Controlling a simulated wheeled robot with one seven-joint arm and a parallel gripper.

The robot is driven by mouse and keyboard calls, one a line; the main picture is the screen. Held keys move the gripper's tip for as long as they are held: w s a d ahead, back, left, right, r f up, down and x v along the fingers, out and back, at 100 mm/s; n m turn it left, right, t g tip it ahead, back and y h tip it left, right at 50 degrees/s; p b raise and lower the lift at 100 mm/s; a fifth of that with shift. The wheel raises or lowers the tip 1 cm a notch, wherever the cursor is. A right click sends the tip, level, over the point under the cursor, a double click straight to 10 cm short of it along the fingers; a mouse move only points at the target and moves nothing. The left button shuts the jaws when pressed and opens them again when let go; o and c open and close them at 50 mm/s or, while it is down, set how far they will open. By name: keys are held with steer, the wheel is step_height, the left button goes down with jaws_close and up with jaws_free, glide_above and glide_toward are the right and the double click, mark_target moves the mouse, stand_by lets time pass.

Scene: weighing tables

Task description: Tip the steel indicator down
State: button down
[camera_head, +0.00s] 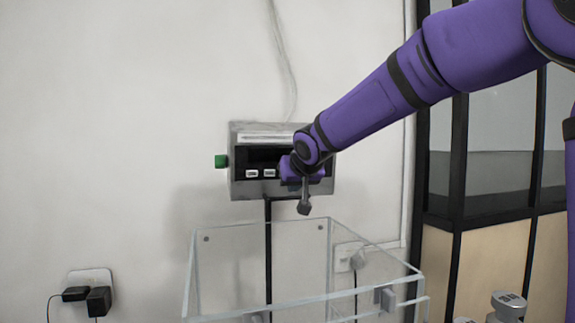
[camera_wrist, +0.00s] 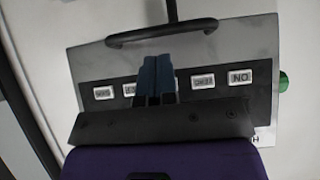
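The steel indicator (camera_head: 236,185) is a grey box with a dark front panel, on a thin black post against the wall in the head view. A green knob (camera_head: 221,161) sticks out at its left side. My gripper (camera_head: 288,168) is in front of its right half and hides part of the panel. In the wrist view the indicator (camera_wrist: 90,62) fills the middle, with several white buttons and a dark curved handle (camera_wrist: 122,40) along its upper edge. My gripper's dark blue fingers (camera_wrist: 157,68) are together before the panel, with nothing seen between them. I cannot tell whether they touch it.
A clear open-topped box (camera_head: 215,245) stands below the indicator. A wall socket with black plugs (camera_head: 98,300) is at lower left. A dark-framed glass partition (camera_head: 458,150) is at right, with metal weights (camera_head: 508,306) at lower right. The wall to the left is bare.

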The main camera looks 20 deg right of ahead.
steer(key=v, duration=0.4)
steer(key=shift+r, duration=0.4)
